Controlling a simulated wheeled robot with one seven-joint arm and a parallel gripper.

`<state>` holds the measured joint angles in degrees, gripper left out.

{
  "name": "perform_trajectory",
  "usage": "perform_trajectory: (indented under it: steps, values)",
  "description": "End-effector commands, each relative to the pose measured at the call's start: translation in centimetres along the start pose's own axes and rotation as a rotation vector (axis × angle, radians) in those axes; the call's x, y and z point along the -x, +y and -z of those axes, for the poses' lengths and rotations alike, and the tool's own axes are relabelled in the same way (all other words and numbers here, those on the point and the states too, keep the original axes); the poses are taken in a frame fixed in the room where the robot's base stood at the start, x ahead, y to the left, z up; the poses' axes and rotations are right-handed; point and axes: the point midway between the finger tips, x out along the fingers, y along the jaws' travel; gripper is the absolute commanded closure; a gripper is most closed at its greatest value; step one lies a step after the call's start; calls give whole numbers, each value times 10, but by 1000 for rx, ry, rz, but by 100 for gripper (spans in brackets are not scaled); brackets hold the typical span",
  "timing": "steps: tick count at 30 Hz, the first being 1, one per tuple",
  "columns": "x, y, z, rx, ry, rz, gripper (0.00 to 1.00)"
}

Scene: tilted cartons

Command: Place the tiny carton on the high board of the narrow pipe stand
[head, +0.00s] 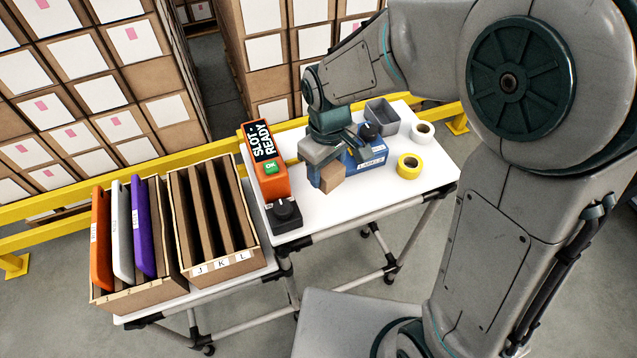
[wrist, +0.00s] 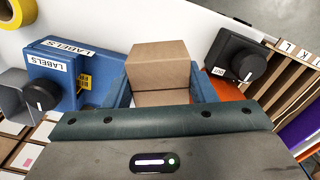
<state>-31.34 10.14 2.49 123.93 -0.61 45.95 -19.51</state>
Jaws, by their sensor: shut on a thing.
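A small plain brown carton (head: 331,177) is held between the blue fingers of my gripper (head: 328,170), over the white high board (head: 405,192) of the pipe stand. In the wrist view the carton (wrist: 158,66) sits between the two fingers, with its top and one side showing. My gripper is shut on it. I cannot tell whether its underside touches the board. My wrist and fingers hide part of the carton in the head view.
A blue label box (head: 372,160) stands close right of the carton. An orange sign unit (head: 270,175) and black dial box (head: 284,214) line the left edge. Slotted crates (head: 225,268) stand left.

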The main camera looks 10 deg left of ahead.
Motion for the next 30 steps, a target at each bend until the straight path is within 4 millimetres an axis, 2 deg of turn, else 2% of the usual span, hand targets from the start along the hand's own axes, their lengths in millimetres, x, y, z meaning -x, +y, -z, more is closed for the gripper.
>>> perform_trajectory:
  steps: [3, 7, 16, 29, 30]
  values:
    - [-10, -19, 3, 6, -3, 1, 76]
    - [-16, -27, 4, 4, 0, 0, 76]
    - [-53, -28, 4, 5, -3, 1, 76]
    - [-60, -27, 5, 5, 0, 0, 76]
    - [-59, -28, 5, 5, 0, 0, 41]
